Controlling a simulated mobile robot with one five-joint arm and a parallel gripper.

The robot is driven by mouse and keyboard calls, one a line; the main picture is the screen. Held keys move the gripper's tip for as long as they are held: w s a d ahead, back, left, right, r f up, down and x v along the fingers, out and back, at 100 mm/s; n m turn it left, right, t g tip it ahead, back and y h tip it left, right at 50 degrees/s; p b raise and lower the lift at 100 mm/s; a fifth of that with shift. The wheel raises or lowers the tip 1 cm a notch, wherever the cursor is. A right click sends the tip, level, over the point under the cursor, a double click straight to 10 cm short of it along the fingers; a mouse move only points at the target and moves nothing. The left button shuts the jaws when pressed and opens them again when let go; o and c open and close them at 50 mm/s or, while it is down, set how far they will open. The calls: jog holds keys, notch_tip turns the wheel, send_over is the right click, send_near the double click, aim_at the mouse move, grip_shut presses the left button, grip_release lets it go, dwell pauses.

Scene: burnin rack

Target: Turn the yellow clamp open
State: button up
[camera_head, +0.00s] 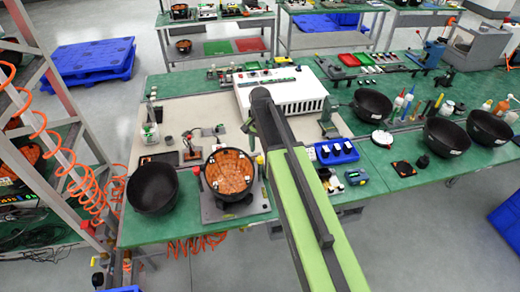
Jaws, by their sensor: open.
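An orange-lined round black fixture (229,172) sits on a grey base plate (210,213) at the front of the green bench. Small pale clamp-like pieces stand around its rim. A yellowish one (260,160) shows at its right edge, beside my arm. It is too small to tell whether it is the yellow clamp, or whether it is turned open or shut. My green and black arm reaches up from the bottom right, passing right of the fixture. Its far visible end is over the front of the white box. My gripper's fingers are hidden, so their distance from the clamp cannot be seen.
An empty black bowl (153,188) stands left of the fixture. A white box (300,93) stands behind it. More black bowls (447,136), a blue bin block (336,152) and small tools lie right of my arm. A rack with orange coiled hoses is at the left.

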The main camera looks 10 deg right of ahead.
notch_tip(320, 180, up, 13)
jog(key=p, duration=1.1)
jog(key=b, duration=0.7)
send_over(260, 160)
notch_tip(260, 160, down, 8)
jog(key=s+f+n+b, duration=0.1)
jog(key=s+f+b, duration=0.4)
jog(key=f+b, duration=0.25)
jog(key=s+f+n+b, duration=0.3)
jog(key=s+n, duration=0.3)
jog(key=s, duration=0.2)
jog(key=shift+s+a+n+b, duration=0.25)
jog(key=shift+n+b, duration=0.05)
jog(key=shift+n, duration=0.1)
